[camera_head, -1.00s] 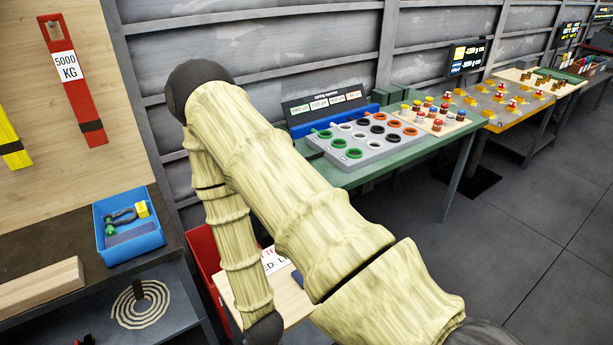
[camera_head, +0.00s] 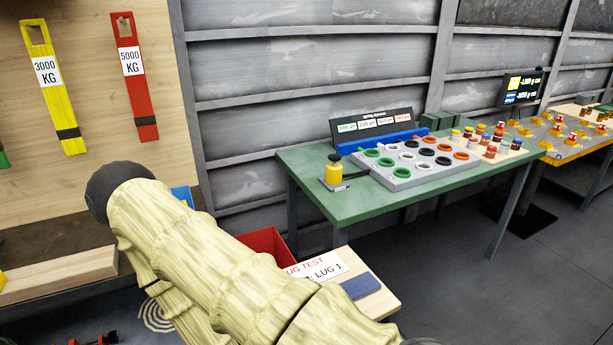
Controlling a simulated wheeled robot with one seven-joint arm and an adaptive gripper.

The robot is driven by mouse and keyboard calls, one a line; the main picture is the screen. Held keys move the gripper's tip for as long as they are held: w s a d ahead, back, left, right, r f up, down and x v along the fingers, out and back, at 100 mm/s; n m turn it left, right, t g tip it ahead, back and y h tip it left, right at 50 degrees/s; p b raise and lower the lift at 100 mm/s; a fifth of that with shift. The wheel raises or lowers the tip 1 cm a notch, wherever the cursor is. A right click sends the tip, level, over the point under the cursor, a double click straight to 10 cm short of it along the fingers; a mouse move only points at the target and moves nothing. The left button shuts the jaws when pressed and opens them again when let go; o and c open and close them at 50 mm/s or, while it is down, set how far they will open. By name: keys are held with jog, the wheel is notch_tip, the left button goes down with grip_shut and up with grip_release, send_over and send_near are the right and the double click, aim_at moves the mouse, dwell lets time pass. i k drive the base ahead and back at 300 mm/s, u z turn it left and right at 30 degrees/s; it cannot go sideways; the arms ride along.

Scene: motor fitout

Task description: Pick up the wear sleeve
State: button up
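I cannot tell for certain which thing is the wear sleeve. A grey tray (camera_head: 411,175) on the green table (camera_head: 293,159) holds several ring-shaped parts in rows: green rings (camera_head: 386,162), white ones, black ones (camera_head: 427,152) and orange ones (camera_head: 461,155). They are too small to tell more. My arm crosses the lower left of the head view, with its elbow bent at the left. My gripper is out of view, so what it holds is hidden. The arm is apart from the green table.
A labelled board (camera_head: 360,125) rises behind the tray. A red bin (camera_head: 268,242) and a wooden board (camera_head: 378,303) lie low by my arm.

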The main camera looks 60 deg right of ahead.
aim_at(358, 286)
jog(key=u, duration=1.3)
jog(key=i, duration=1.1)
jog(key=z, duration=4.15)
jog(key=i, duration=1)
